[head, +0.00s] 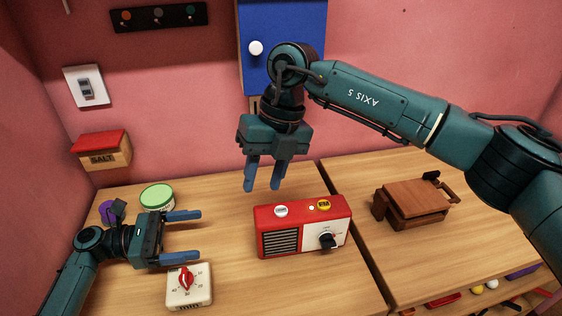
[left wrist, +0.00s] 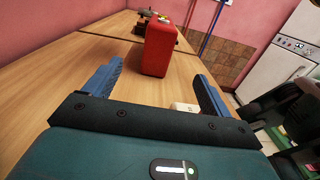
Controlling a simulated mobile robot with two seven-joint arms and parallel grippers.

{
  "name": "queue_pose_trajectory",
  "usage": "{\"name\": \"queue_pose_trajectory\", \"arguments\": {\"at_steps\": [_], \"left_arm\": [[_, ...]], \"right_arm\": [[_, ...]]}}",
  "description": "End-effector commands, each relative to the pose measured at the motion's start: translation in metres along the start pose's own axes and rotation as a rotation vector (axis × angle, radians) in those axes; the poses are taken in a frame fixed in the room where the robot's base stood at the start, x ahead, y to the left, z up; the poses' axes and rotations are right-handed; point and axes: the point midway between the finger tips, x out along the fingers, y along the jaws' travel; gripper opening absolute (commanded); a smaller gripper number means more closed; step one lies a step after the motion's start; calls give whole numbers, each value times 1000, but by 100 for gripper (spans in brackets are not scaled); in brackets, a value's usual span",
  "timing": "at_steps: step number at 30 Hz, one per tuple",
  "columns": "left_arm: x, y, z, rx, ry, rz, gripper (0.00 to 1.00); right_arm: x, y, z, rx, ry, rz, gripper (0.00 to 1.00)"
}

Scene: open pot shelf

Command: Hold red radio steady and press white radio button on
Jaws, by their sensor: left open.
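The red radio (head: 303,226) stands upright on the wooden table, with a black grille, a white panel and a black knob on its front. On its top are a white button (head: 280,211), a yellow button (head: 324,205) and a small pale dot between them. My left gripper (head: 199,236) is open and empty, left of the radio and apart from it, with its fingers pointing at it. In the left wrist view the radio's red end (left wrist: 158,50) lies ahead between the open fingers (left wrist: 158,72). My right gripper (head: 262,187) is open and empty, pointing down above and behind the radio's left part.
A white timer with a red knob (head: 188,286) sits just in front of my left gripper. A green-lidded tin (head: 157,197) stands behind it. A brown wooden object (head: 413,201) is at right. The table between my left gripper and the radio is clear.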

Motion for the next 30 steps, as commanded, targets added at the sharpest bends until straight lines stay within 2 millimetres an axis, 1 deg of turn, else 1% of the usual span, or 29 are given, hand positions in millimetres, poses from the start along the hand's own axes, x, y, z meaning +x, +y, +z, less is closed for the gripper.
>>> {"name": "queue_pose_trajectory", "arguments": {"at_steps": [1, 4, 8, 11, 14, 24, 27, 30], "left_arm": [[0, 0, 0, 0, 0, 0, 84], [0, 0, 0, 0, 0, 0, 84], [5, 0, 0, 0, -1, -1, 84], [15, 0, 0, 0, -3, -1, 84], [32, 0, 1, 1, -4, -2, 84], [97, 0, 0, -1, -3, -1, 84], [112, 0, 1, 0, -2, -1, 84], [122, 0, 0, -1, -1, 0, 84]], "right_arm": [[-6, -9, 3, 13, -11, -94, 36], [-15, -23, 6, 40, -26, -223, 36], [-21, -31, 7, 55, -35, -287, 36], [-21, -31, 7, 57, -35, -291, 36], [-21, -31, 7, 56, -34, -289, 36], [-20, -30, 7, 55, -34, -285, 36], [-20, -30, 7, 54, -34, -284, 36], [-20, -30, 7, 54, -34, -284, 36]]}}
